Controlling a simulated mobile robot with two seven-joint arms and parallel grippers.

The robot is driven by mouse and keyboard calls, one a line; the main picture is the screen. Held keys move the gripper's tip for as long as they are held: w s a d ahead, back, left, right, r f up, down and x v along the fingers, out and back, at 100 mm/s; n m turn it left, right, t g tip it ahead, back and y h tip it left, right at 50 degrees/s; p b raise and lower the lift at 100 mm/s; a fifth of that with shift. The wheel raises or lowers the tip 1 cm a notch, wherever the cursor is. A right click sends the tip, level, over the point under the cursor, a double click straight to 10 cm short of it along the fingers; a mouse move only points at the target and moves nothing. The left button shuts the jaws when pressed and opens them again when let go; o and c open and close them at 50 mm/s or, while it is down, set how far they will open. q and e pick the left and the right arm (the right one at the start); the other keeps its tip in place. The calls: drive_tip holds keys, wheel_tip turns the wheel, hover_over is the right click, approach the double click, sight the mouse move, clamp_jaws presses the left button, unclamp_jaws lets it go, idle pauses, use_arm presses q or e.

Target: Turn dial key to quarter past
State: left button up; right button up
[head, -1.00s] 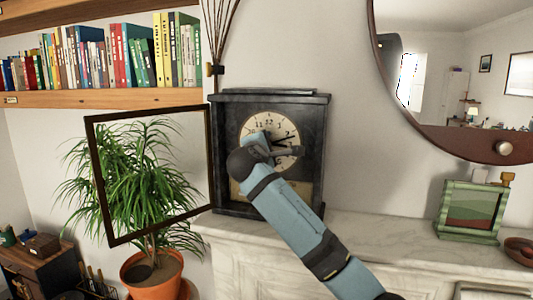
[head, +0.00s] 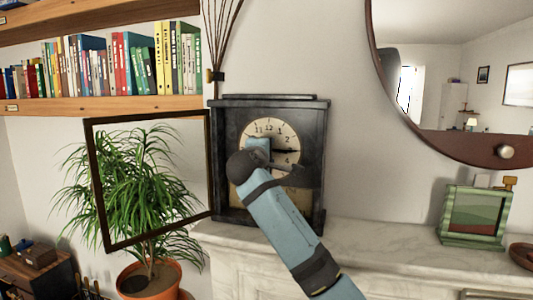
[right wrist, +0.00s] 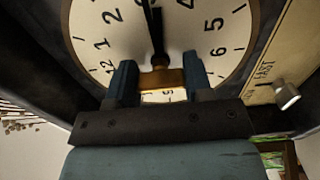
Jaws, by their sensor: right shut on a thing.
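The dark clock (head: 315,185) stands on the mantel with its cream dial (head: 293,133) facing me. Its glazed door (head: 97,180) hangs open to the left. My right gripper is at the dial centre; its fingers are mostly hidden behind my wrist in the head view. In the right wrist view my right gripper (right wrist: 160,80) is shut on a brass key (right wrist: 163,79). A black hand (right wrist: 157,38) points from the centre towards the 3. It also shows in the head view (head: 286,151), pointing right, about level. My left gripper is not in view.
A potted plant (head: 145,185) stands behind the open door. A green picture frame (head: 475,215) stands to the right on the marble mantel (head: 380,240). A round mirror (head: 440,145) hangs above. A small knob (right wrist: 287,95) sits beside the dial.

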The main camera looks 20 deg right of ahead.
drive_tip(key=o, duration=0.9)
drive_tip(key=shift+s+a, duration=0.1)
drive_tip(key=b+v, duration=0.3)
drive_tip(key=v, duration=1)
drive_tip(key=shift+s+a, duration=0.2)
drive_tip(key=shift+s, duration=0.05)
drive_tip(key=shift+f, duration=0.1)
